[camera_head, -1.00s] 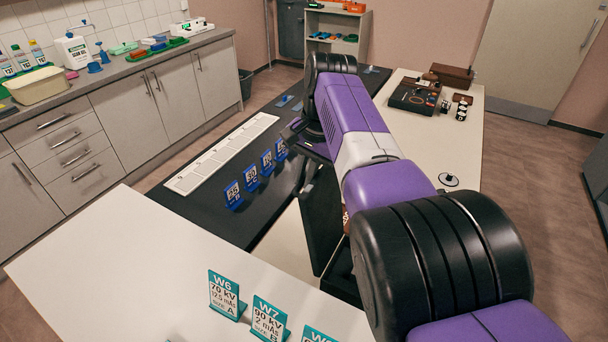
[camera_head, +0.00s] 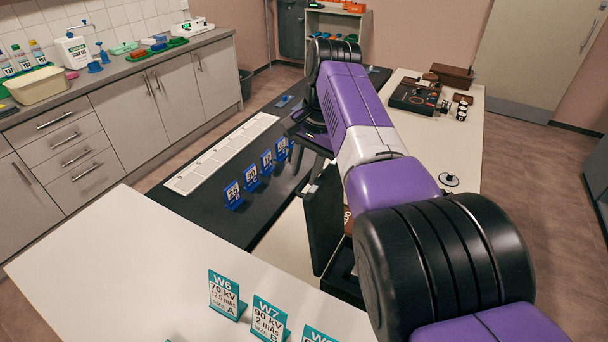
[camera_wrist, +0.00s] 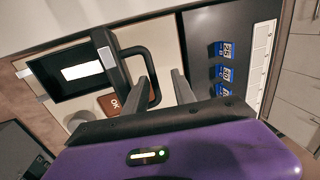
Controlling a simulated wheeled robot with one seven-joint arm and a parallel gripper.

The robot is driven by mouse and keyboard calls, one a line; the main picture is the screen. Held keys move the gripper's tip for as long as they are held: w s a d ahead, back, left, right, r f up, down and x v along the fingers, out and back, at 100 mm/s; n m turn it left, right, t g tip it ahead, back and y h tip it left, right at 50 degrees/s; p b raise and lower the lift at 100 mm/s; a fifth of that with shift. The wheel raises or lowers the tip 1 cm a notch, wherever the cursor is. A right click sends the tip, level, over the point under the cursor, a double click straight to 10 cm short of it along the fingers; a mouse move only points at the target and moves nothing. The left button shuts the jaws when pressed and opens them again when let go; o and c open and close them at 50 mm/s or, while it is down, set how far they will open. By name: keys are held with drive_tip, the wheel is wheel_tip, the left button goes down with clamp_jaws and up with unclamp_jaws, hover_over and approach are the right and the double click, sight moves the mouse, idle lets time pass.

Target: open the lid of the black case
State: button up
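The black case (camera_head: 343,284) stands on the pale table, partly behind my arm in the head view. Its lid (camera_head: 322,225) stands up on the case's left side, so the case is open. In the wrist view the case (camera_wrist: 47,75) shows its dark inside with a white rectangle in it. The lid (camera_wrist: 108,58) is seen nearly edge-on there, with a black handle loop (camera_wrist: 153,70) on its outer side. My gripper (camera_wrist: 160,78) is open, its two fingers apart next to the handle loop. Nothing is visibly held. In the head view my gripper (camera_head: 312,183) is just above the lid.
A brown block marked OK (camera_wrist: 113,103) lies beside the case. Several blue number cards (camera_head: 250,178) stand on the dark bench to the left. Teal cards (camera_head: 226,296) stand on the front white table. A black device (camera_head: 414,97) sits at the far table end.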

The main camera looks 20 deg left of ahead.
wheel_tip(320, 180, up, 6)
drive_tip(key=d+b, duration=0.1)
drive_tip(key=shift+s+d+f, duration=0.1)
idle(0.5)
